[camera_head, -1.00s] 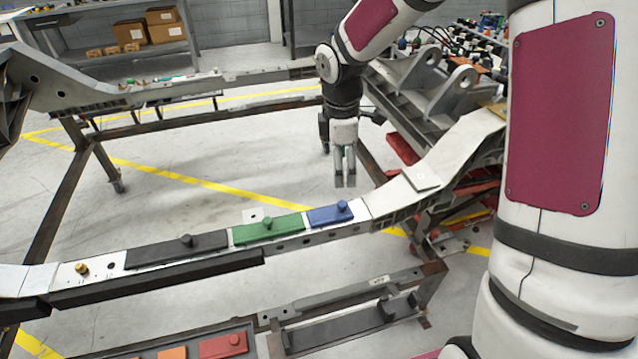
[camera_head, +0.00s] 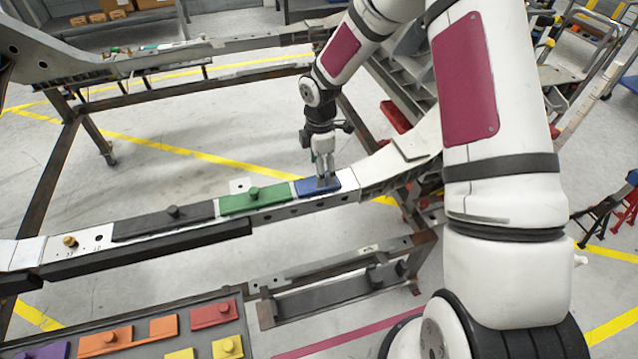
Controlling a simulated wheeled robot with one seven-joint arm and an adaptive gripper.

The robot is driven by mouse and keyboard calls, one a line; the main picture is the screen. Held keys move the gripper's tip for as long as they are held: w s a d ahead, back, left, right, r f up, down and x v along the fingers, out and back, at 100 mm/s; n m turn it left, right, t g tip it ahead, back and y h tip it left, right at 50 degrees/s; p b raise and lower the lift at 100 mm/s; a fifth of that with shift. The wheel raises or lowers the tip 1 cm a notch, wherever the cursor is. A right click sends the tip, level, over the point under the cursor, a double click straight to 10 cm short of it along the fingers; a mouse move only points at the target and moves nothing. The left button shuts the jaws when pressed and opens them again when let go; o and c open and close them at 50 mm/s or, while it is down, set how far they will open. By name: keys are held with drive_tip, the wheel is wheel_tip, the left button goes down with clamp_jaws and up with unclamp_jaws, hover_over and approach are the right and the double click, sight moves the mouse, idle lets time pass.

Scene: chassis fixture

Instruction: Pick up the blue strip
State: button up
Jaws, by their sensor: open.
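The blue strip (camera_head: 309,187) lies flat on the light metal chassis rail (camera_head: 347,186), at the right end of a row of strips. My gripper (camera_head: 325,178) points down right over the blue strip, with its fingertips at the strip's knob. The knob is hidden behind or between the fingers. The gripper is open, and I cannot tell whether the fingers touch the strip.
A green strip (camera_head: 256,201) with a knob lies just left of the blue one, then a long black strip (camera_head: 165,223). A tray below holds red (camera_head: 212,315), orange (camera_head: 104,341) and yellow pieces. The rail curves up to the right of the blue strip.

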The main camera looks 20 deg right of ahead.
drive_tip(key=shift+w+a+f, duration=0.1)
drive_tip(key=shift+w+f, duration=0.1)
drive_tip(key=shift+f, duration=1.1)
drive_tip(key=shift+w+a+f, duration=0.1)
drive_tip(key=shift+w+f, duration=0.05)
drive_tip(key=shift+f, duration=1.15)
drive_tip(key=c, duration=1.3)
